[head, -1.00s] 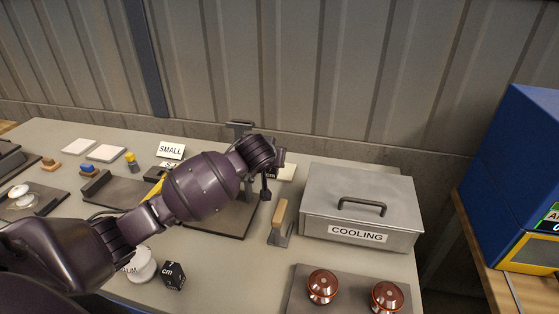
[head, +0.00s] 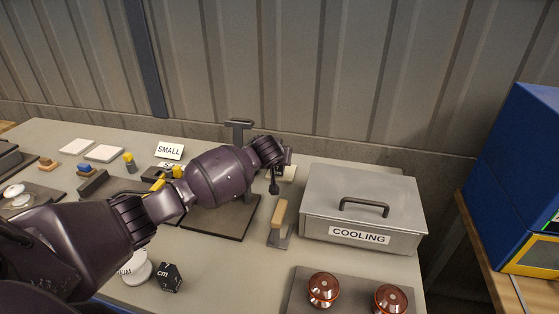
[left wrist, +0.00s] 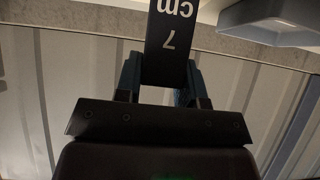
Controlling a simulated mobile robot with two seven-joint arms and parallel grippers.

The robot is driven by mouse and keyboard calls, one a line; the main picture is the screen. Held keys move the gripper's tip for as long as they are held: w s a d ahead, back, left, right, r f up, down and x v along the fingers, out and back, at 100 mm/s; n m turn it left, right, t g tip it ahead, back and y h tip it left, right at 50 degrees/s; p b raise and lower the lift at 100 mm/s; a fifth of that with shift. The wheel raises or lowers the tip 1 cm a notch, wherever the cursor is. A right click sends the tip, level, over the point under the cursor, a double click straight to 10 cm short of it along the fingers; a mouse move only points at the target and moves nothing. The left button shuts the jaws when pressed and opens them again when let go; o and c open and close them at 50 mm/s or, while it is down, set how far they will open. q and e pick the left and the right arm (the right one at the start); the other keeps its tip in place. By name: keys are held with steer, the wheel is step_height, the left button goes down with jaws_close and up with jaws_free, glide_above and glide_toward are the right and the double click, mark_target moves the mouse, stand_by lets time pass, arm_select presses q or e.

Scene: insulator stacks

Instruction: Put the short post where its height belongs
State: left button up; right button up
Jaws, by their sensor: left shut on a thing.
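My left gripper (left wrist: 165,80) is shut on a dark block-shaped post (left wrist: 172,35) marked "7 cm", which reads upside down in the left wrist view. In the head view my left gripper (head: 274,178) is over the back of the table, left of the cooling box, and the post is hard to make out there. A card reading "SMALL" (head: 170,150) stands at the back, left of my arm. Another black block (head: 169,278) with "cm" on it stands near the front left. My right gripper is not in view.
The grey lidded box labelled "COOLING" (head: 315,215) stands at right. A wooden-handled tool (head: 279,217) stands beside it. A dark stand base (head: 225,223) is under my arm. Two brown insulators (head: 324,288) are at the front. A white disc (head: 137,270) is partly hidden by my arm.

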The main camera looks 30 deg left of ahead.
arm_select(q)
steer(key=shift+w+a+f, duration=0.1)
steer(key=shift+w+f, duration=0.1)
steer(key=shift+f, duration=0.55)
steer(key=o, duration=1)
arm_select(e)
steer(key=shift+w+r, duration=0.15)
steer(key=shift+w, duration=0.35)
arm_select(q)
steer(key=shift+s+r, duration=0.3)
steer(key=p+v, duration=0.2)
steer(key=v, duration=0.9)
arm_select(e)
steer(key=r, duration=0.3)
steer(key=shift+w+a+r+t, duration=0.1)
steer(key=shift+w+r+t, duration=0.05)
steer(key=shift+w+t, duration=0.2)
